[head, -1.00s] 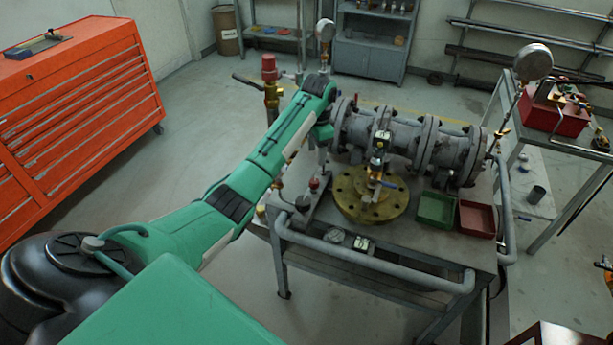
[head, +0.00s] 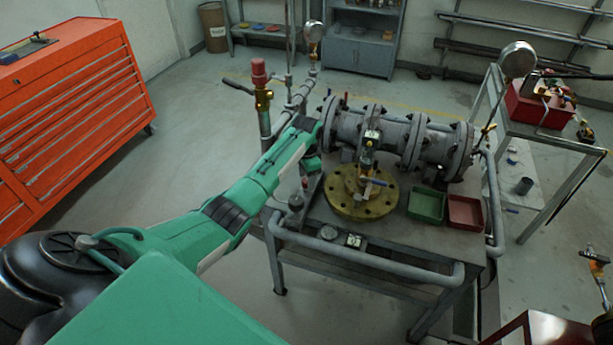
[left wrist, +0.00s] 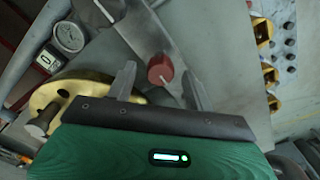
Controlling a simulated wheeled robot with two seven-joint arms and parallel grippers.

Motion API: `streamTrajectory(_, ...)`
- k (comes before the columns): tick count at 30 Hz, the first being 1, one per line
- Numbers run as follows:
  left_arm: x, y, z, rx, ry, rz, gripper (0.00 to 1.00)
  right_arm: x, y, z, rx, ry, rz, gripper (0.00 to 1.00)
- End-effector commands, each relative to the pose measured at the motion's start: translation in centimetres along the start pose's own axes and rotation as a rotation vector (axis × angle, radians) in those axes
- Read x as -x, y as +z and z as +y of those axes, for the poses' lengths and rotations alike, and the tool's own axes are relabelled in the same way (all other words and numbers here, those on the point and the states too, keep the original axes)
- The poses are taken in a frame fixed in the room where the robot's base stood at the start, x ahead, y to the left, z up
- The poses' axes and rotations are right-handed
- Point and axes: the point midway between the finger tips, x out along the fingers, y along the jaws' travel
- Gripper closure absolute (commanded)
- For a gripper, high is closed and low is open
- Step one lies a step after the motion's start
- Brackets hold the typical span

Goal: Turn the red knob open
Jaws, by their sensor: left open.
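The red knob (left wrist: 160,68) shows in the left wrist view as a short red cylinder on a grey metal strip. In the head view it is a small dark red spot (head: 305,183) left of the yellow flange, just below the end of my left arm. My left gripper (left wrist: 160,86) is open, its two grey fingers one on each side of the knob in the picture. I cannot tell whether they reach around it; no contact shows. In the head view the fingers cannot be made out clearly. My right gripper is not in view.
The yellow flange (head: 345,205) with a blue-handled fitting stands right of the knob. Large grey pipework (head: 390,135) runs behind. A green tray (head: 427,205) and red tray (head: 466,213) sit at right. A grey rail (head: 370,258) edges the bench. A red-topped valve (head: 260,72) stands behind my arm.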

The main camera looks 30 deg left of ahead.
Motion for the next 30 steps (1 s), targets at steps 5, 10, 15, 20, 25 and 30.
streamTrajectory(5,-0.5,0.0,0.0,0.0,-0.001,0.0,0.48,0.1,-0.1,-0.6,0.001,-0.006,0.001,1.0)
streamTrajectory(10,-0.5,0.0,0.0,0.0,-0.001,0.0,0.48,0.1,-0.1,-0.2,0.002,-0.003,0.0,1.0)
streamTrajectory(15,-0.5,0.0,0.0,0.0,-0.001,0.0,0.79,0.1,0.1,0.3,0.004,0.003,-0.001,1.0)
streamTrajectory(20,-0.5,0.0,0.0,0.0,-0.001,0.0,0.92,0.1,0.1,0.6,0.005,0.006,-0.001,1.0)
streamTrajectory(25,-0.3,0.0,0.0,0.018,0.0,0.0,0.92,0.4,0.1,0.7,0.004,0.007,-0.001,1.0)
streamTrajectory(30,-0.2,0.0,0.0,0.084,0.0,-0.001,0.92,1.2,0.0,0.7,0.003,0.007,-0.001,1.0)
